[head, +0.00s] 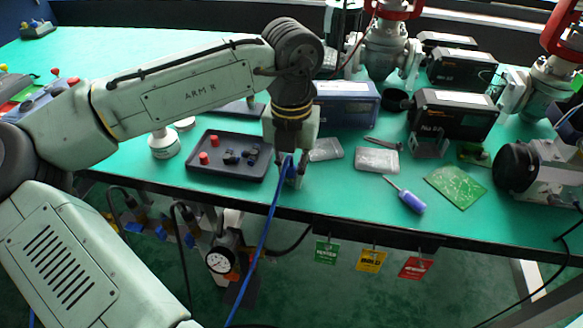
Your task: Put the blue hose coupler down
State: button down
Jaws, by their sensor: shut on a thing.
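My gripper (290,163) points down over the front part of the green table (335,195), right of the black tray. It is shut on the blue hose coupler (288,165) at the end of a blue hose (263,238). Only a small blue part of the coupler shows; the fingers hide the rest. The hose hangs down over the table's front edge towards the floor. I cannot tell whether the coupler touches the tabletop.
A black tray (228,174) with red and dark parts lies left of my gripper. Clear boxes (377,160), a blue-handled screwdriver (409,199) and a green circuit board (455,186) lie to the right. Tags (371,260) and a gauge (221,261) hang below the front edge.

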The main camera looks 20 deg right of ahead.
aim_at(291, 166)
jog(key=shift+f, duration=0.2)
jog(key=c, duration=1.5)
grip_release()
jog(key=shift+c, duration=0.2)
notch_tip(291, 166, up, 12)
jog(key=shift+r, duration=0.2)
